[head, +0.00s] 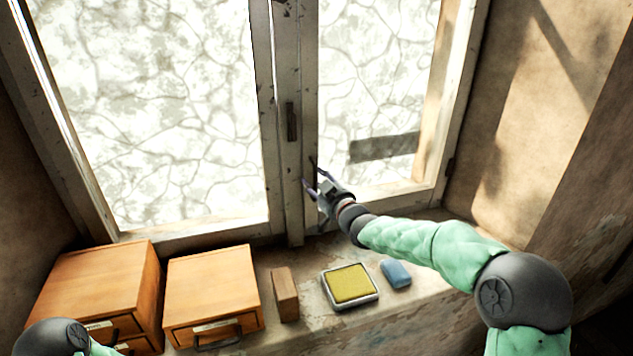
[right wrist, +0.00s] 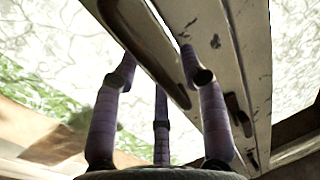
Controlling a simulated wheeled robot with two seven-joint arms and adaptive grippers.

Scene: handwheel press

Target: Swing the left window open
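The left window (head: 268,110) is a tall whitish, worn wooden sash with a large bright patterned pane. It looks closed or nearly so; I cannot tell exactly. A dark upright handle (head: 291,122) sits on the middle stile. My right gripper (head: 316,180) is at the lower part of the middle stiles, below that handle, near a second dark slim piece. In the right wrist view my purple fingers (right wrist: 160,68) are spread apart. A dark long bar (right wrist: 150,45) runs between their tips; whether they touch it is unclear. My left gripper is out of view.
On the sill stand two wooden drawer boxes (head: 212,285), a wooden block (head: 285,294), a yellow pad in a metal tray (head: 349,284) and a blue block (head: 396,273). The right window (head: 368,70) is beside the middle stile. My right forearm passes above the sill.

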